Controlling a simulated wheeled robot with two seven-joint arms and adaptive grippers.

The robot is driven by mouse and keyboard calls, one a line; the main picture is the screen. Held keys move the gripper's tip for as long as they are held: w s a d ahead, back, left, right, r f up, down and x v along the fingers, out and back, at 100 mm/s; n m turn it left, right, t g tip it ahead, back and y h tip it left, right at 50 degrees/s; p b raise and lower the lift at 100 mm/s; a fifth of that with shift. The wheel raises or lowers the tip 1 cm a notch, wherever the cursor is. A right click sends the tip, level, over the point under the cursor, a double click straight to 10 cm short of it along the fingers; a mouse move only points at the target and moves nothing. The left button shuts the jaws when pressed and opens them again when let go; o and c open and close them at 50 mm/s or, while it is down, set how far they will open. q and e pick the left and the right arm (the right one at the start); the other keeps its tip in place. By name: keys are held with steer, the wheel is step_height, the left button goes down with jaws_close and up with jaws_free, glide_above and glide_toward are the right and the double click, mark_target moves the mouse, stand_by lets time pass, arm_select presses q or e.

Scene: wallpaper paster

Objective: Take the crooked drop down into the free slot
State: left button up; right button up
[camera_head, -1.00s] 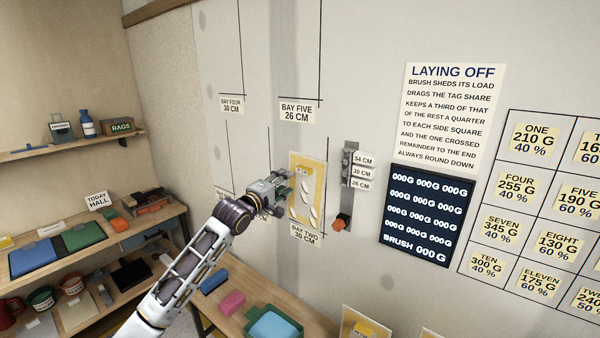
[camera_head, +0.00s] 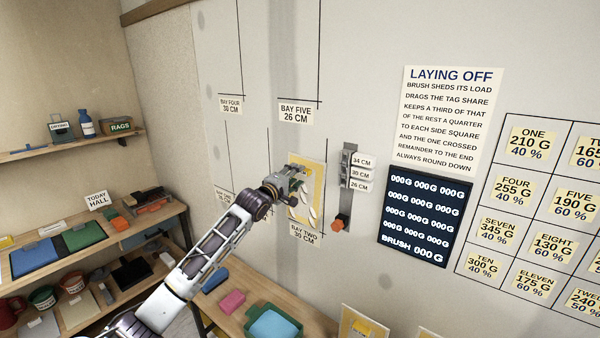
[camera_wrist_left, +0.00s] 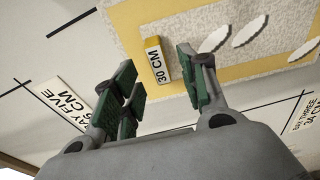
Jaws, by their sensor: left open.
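I cannot tell which place is the free slot. My right gripper is out of view.
A vertical rail (camera_head: 346,185) with cm tags and an orange knob is right of the drop. A dark board (camera_head: 427,215) hangs further right. Below are a bench (camera_head: 315,322) with a blue-filled tray (camera_head: 274,326) and a pink block (camera_head: 232,301). Shelves stand at left.

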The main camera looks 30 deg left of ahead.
arm_select(q)
steer(key=shift+w+p, duration=0.35)
steer(key=shift+w, duration=1.4)
jaws_close()
